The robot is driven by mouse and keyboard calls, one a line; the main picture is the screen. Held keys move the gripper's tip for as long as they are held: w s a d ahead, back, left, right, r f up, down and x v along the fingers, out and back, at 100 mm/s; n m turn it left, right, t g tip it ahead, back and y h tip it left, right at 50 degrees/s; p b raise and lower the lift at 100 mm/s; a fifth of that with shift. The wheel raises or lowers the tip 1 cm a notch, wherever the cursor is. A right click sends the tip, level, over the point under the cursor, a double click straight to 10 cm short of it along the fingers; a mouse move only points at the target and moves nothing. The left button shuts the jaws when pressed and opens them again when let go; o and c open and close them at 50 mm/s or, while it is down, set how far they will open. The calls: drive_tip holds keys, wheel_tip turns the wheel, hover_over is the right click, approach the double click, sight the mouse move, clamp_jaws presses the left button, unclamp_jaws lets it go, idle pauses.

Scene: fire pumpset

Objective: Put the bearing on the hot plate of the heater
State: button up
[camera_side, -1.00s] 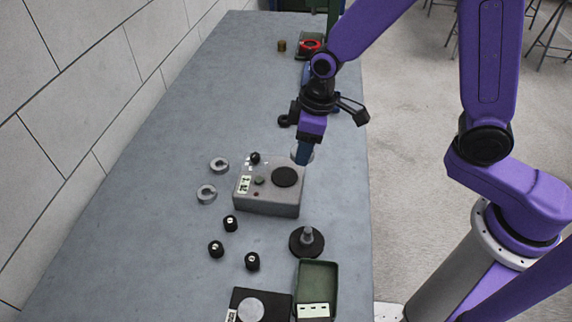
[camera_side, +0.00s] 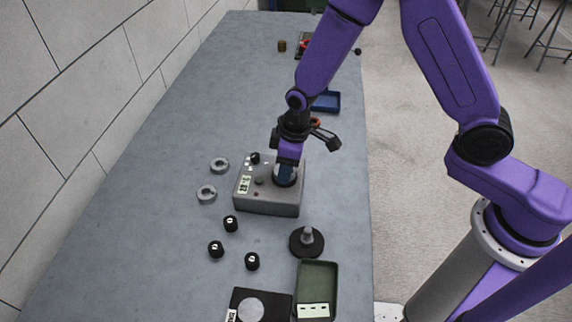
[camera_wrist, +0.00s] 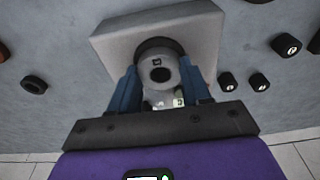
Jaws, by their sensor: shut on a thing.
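The heater (camera_side: 268,202) is a grey box on the table with a label and small knobs on its left part. Its round black hot plate (camera_wrist: 160,44) shows as a dark rim around the bearing in the wrist view. The bearing (camera_wrist: 160,73) is a light grey ring with a dark bore, between my two blue fingers. My gripper (camera_side: 285,180) is shut on it, right over the hot plate. It also shows in the wrist view (camera_wrist: 160,88). Whether the bearing touches the plate is hard to tell. In the side view my fingers hide most of the bearing.
Two grey rings (camera_side: 219,165) (camera_side: 206,193) lie left of the heater. Several black knobs (camera_side: 230,223) stand in front of it. A black stand with a peg (camera_side: 307,241), a green tray (camera_side: 317,277) and a black plate (camera_side: 240,299) lie nearer. A blue tray (camera_side: 327,101) is behind.

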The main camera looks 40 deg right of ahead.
sight(294, 171)
drive_tip(key=shift+f, duration=0.15)
drive_tip(key=o, duration=1.1)
wheel_tip(294, 171, up, 12)
drive_tip(key=s+d, duration=0.1)
drive_tip(key=shift+s, duration=0.15)
drive_tip(key=shift+d, duration=0.15)
drive_tip(key=s+d+r+n, duration=0.1)
drive_tip(key=s+d, duration=0.3)
drive_tip(key=s, duration=0.4)
drive_tip(key=s+d+r+n, duration=0.1)
drive_tip(key=s+d+r, duration=0.1)
drive_tip(key=s+d, duration=0.3)
drive_tip(key=s+d+r+n+g, duration=0.1)
drive_tip(key=s+d, duration=0.3)
drive_tip(key=s, duration=0.8)
drive_tip(key=shift+s+d+r+n+h, duration=0.15)
drive_tip(key=shift+d+r+n+h, duration=0.2)
drive_tip(key=shift+r, duration=0.3)
